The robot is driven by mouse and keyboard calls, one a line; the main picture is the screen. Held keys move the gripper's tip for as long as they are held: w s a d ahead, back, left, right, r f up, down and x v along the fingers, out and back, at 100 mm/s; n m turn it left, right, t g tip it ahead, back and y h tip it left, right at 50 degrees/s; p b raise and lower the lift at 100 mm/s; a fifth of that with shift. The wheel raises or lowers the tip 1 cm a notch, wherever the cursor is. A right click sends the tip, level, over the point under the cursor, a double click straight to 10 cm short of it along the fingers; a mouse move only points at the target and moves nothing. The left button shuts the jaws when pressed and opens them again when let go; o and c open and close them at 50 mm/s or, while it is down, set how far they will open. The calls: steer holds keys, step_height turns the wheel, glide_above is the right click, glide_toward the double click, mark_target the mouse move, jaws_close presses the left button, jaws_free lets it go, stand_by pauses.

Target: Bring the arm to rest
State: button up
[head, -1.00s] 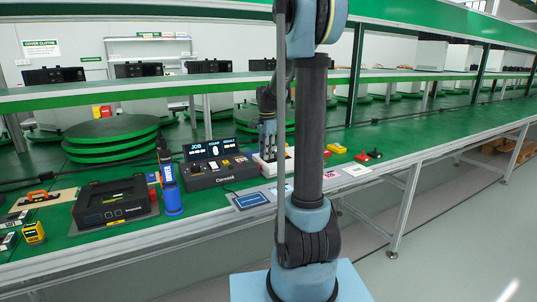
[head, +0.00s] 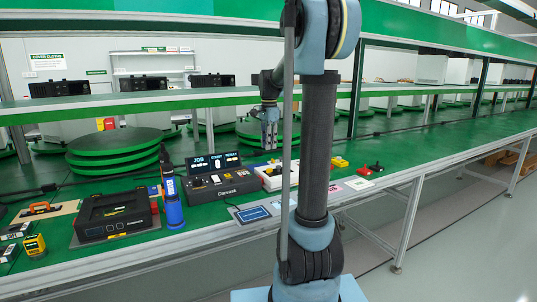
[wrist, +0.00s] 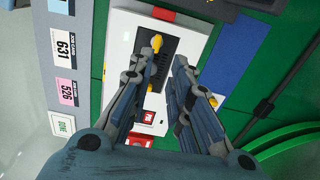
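My gripper (head: 270,146) hangs, fingers down, above the green bench in the head view, part of my arm standing in front at its right. In the wrist view my gripper (wrist: 160,66) shows two fingers spread apart, with nothing held between them. Below it is a white device (wrist: 124,50) with a dark panel and a yellow part on it. The device also shows in the head view (head: 269,183), partly hidden by my arm. The fingers are clear of it.
A black console with a lit display (head: 222,184), a blue bottle (head: 174,212) and a black case (head: 112,214) stand left of the white device. Stacked green turntables (head: 115,150) are behind. Red and yellow pieces lie to the right. A green shelf (head: 150,103) runs above the bench.

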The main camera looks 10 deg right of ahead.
steer(key=shift+r, duration=0.65)
